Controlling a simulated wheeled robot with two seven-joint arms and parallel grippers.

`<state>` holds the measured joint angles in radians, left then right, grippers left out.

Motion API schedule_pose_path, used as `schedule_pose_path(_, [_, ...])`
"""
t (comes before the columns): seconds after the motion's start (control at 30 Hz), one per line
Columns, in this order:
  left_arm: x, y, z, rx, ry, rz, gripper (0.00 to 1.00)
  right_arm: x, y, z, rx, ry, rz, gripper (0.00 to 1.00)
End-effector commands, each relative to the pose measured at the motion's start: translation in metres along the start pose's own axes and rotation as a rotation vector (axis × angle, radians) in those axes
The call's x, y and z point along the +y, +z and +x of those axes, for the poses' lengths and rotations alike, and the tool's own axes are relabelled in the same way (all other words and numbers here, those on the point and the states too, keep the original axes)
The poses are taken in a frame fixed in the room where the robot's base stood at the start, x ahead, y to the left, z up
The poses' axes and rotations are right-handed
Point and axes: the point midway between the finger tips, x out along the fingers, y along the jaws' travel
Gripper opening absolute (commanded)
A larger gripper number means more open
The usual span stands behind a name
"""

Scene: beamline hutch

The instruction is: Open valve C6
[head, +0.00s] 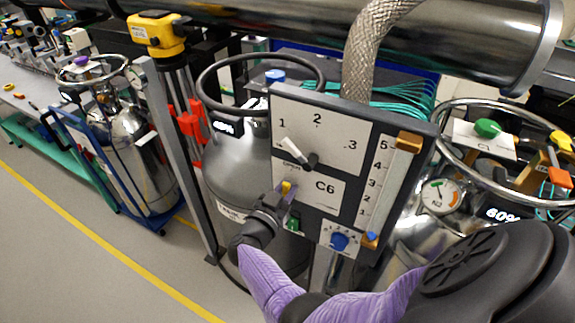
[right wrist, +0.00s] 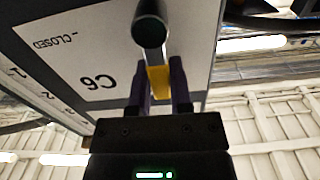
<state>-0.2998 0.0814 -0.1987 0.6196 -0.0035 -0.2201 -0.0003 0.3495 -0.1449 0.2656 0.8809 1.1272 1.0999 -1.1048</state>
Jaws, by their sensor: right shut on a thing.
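The C6 valve panel (head: 352,128) is a light plate with a dark frame, standing upright in front of a steel cylinder. It has a dial marked 1, 2 and 3 and a white lever with a black knob (head: 311,160), close to a small label; the right wrist view reads "CLOSED". My right gripper (head: 284,196) is at the panel's lower left, shut on a yellow tab (head: 287,187) beside the C6 lettering. The tab (right wrist: 158,80) also shows between the fingers in the right wrist view, below a round black knob (right wrist: 150,30). My left gripper is not visible.
A 1-to-5 scale with a brown block (head: 409,141) and a blue knob (head: 339,242) sit on the panel's right and lower parts. A braided hose (head: 367,50) and a large pipe pass above. Steel cylinders with ring guards flank it. Floor is clear at lower left.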

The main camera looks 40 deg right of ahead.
Motion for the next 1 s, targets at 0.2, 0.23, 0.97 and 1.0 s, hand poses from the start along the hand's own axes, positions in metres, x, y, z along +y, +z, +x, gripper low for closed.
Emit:
schedule_pose_path(0.2, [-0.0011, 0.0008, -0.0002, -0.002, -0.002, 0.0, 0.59, 0.0001, 0.0016, -0.0005, -0.004, 0.0, -0.011, 0.0])
schedule_pose_path(0.23, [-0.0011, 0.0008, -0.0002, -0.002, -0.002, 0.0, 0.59, 0.0001, 0.0016, -0.0005, -0.004, 0.001, -0.011, 0.0])
schedule_pose_path(0.97, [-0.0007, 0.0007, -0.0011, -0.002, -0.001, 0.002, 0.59, 0.0002, 0.0, -0.0002, -0.001, 0.001, -0.008, 0.6])
schedule_pose_path(1.0, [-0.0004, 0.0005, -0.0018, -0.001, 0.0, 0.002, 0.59, 0.0006, -0.0002, -0.0005, -0.001, 0.0, -0.008, 0.6])
